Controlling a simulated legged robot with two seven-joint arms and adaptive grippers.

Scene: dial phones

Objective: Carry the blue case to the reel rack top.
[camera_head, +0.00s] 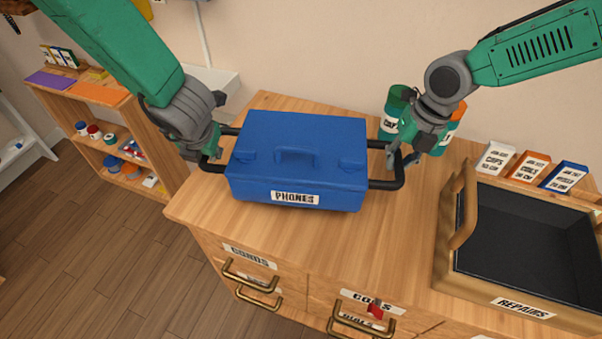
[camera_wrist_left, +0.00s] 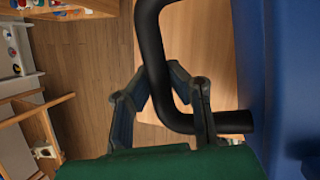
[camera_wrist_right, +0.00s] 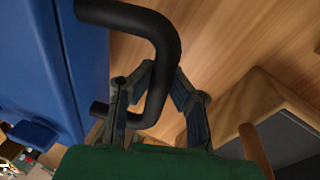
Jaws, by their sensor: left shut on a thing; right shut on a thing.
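The blue case (camera_head: 300,160), labelled PHONES, is level at the wooden cabinet's top (camera_head: 400,262); I cannot tell whether it touches the wood. It has a black side handle at each end. My left gripper (camera_head: 214,146) is shut on the left handle, which also shows between its fingers in the left wrist view (camera_wrist_left: 158,60). My right gripper (camera_head: 404,160) is shut on the right handle, which shows in the right wrist view (camera_wrist_right: 165,50). A low wooden rack (camera_head: 110,103) with round reel-like items on its shelf stands at the far left.
A wooden tray (camera_head: 522,307) labelled REPAIRS stands at the right. Green cans (camera_head: 391,115) and several small labelled boxes (camera_head: 493,160) stand at the back. Purple (camera_head: 50,80) and orange (camera_head: 98,92) mats lie on the rack's top. Floor (camera_head: 95,215) shows at the left.

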